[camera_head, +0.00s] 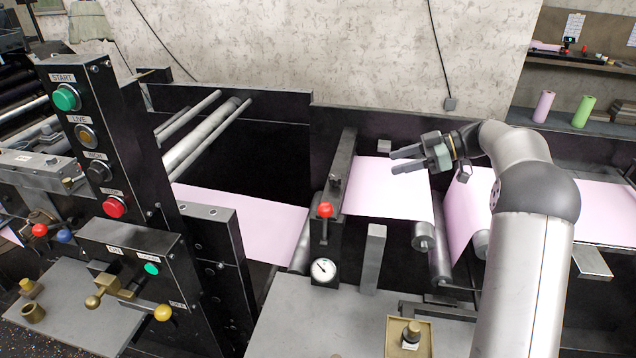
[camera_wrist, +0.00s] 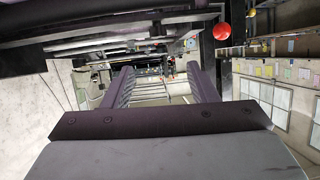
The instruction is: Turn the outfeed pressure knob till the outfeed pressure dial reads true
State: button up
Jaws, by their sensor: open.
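A small round dial (camera_head: 323,269) with a white face and a dark needle sits on a black block below the red-ball lever in the head view. Its scale is too small to read. My gripper (camera_head: 393,161) is open and empty, over the pink web and pointing left, well above and apart from the dial and knob. In the wrist view, my fingers (camera_wrist: 158,78) are spread with nothing between them.
A red-ball lever (camera_head: 325,210) stands left of my gripper; a red ball also shows in the wrist view (camera_wrist: 222,31). A grey upright post (camera_head: 374,258) stands between dial and knob. A button column (camera_head: 113,150) rises at left. The grey table (camera_head: 300,325) is mostly clear.

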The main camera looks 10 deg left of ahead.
aim_at(338, 177)
jog(key=p+x, duration=0.3)
jog(key=x, duration=1.4)
jog(key=shift+w+a+r+p, duration=0.1)
jog(key=shift+w+a+p, duration=0.1)
jog(key=shift+a+p, duration=0.1)
jog(key=c, duration=1)
